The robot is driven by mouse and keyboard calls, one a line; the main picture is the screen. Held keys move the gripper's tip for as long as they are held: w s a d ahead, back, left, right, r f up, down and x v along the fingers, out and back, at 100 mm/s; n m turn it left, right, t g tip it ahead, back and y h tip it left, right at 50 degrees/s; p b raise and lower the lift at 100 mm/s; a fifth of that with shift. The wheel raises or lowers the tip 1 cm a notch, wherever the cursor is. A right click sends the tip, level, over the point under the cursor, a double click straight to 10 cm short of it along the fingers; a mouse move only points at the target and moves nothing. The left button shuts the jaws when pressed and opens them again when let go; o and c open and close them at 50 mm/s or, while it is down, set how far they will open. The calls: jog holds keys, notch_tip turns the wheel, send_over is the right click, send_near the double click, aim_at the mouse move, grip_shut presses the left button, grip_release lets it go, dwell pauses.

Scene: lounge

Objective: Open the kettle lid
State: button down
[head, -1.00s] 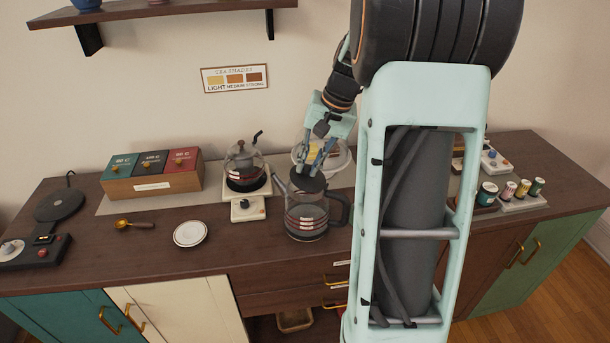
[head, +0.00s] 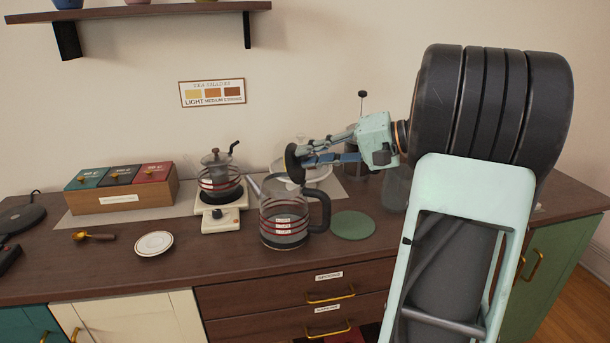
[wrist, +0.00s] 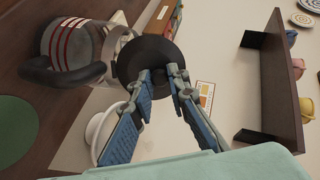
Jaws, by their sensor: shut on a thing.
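The glass kettle (head: 283,222) with red bands and a black handle stands upright on the counter. Its round black lid (head: 293,163) is raised and tipped nearly on edge above the kettle's mouth. My gripper (head: 304,156) reaches in from the right and is shut on the lid. In the wrist view the lid (wrist: 150,55) lies at the fingertips, close to the kettle's rim (wrist: 108,40). I cannot tell whether the lid touches the rim, and what the fingers grip is partly hidden behind them.
A green round mat (head: 352,225) lies right of the kettle. A smaller pot (head: 219,177) stands on a scale-like base to the left. A white dish (head: 302,172) is behind the kettle. A saucer (head: 154,243) and scoop (head: 92,236) lie left. A wall shelf (head: 140,12) is above.

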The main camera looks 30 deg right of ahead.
jog(key=shift+s+d+f+t+y+b, duration=0.25)
jog(key=shift+t+y+b, duration=0.25)
jog(key=shift+b, duration=0.35)
jog(key=shift+s+d+f+t+y+b, duration=0.25)
jog(key=shift+t+y+b, duration=0.2)
jog(key=shift+b, duration=0.35)
jog(key=shift+r, duration=0.2)
jog(key=c, duration=1.8)
grip_release()
jog(key=shift+c, duration=0.2)
jog(key=v, duration=1.2)
jog(key=shift+a, duration=0.1)
